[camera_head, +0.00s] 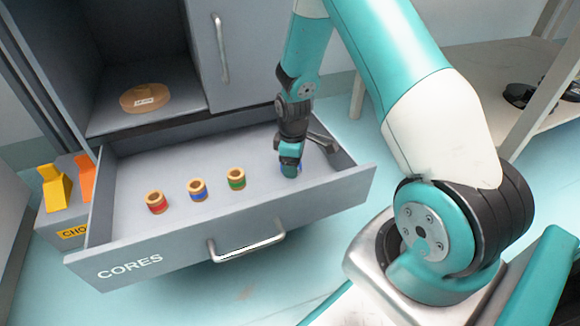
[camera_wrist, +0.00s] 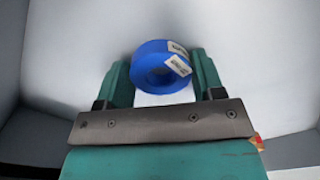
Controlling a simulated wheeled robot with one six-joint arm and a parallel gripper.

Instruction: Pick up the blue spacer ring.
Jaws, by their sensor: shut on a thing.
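The blue spacer ring (camera_wrist: 150,57) shows in the wrist view as a blue ring with a white label on its side. It sits between the two teal fingers of my gripper (camera_wrist: 161,78), which is shut on it. In the head view my gripper (camera_head: 289,168) is low inside the open drawer, at its right part. Only a little of the blue ring (camera_head: 299,167) shows there, behind the fingers. Whether the ring touches the drawer floor I cannot tell.
The open drawer (camera_head: 150,256) marked CORES also holds red, blue and green banded cores (camera_head: 197,190) left of my gripper. A tan disc (camera_head: 145,98) lies on the cabinet shelf above. Yellow and orange chocks (camera_head: 56,188) stand at the left. The drawer walls are close on the right.

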